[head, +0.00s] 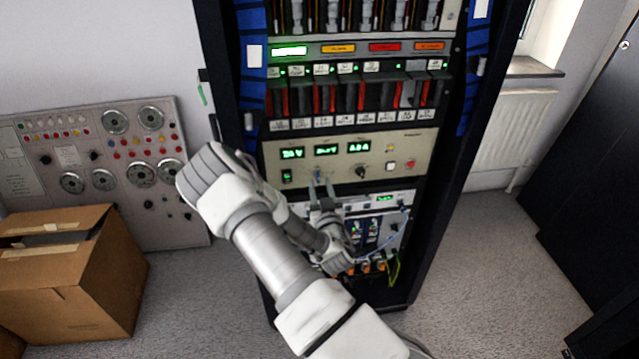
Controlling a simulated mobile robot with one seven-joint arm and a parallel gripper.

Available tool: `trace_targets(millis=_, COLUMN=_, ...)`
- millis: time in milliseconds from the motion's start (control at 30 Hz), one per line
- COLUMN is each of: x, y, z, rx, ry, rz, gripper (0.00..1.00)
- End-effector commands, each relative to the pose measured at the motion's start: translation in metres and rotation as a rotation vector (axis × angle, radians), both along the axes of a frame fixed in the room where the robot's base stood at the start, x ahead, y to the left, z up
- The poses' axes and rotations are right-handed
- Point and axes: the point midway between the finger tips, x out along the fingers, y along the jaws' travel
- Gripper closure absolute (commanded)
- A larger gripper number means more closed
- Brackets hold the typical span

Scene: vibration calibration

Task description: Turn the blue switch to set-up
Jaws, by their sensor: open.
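The blue switch (318,173) is a small knob low on the beige panel (405,148), below the middle green display. My gripper (321,184) is open, with its two thin fingers pointing up at the panel. The fingertips are at the switch, one on each side of it in the picture. I cannot tell whether they touch it. The switch's labels and its exact setting are too small to read, and part of it is hidden by the fingers.
The dark rack (432,230) holds modules with red and black levers above the panel. A black knob (360,171) and a red button (411,164) sit to the right. Below are cables and a lower unit. An open cardboard box (75,285) stands on the floor at left.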

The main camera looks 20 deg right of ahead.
Motion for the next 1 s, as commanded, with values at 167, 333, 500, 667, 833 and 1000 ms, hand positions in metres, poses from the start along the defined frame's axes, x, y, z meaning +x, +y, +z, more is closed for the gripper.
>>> trace_targets(millis=167, x=0.014, y=-0.004, z=0.0, rx=0.0, ry=0.0, rz=0.0, gripper=0.59)
trace_targets(millis=333, x=0.017, y=-0.005, z=0.0, rx=-0.001, ry=0.001, rz=0.0, gripper=0.59)
trace_targets(millis=500, x=0.017, y=-0.005, z=0.0, rx=0.0, ry=0.001, rz=0.0, gripper=0.61)
trace_targets(millis=667, x=0.017, y=-0.005, z=0.0, rx=0.0, ry=0.001, rz=0.0, gripper=0.89)
trace_targets(millis=833, x=0.017, y=-0.005, z=0.0, rx=0.0, ry=0.001, rz=0.0, gripper=1.0)
trace_targets(millis=1000, x=0.017, y=-0.005, z=0.0, rx=0.0, ry=0.001, rz=0.0, gripper=1.0)
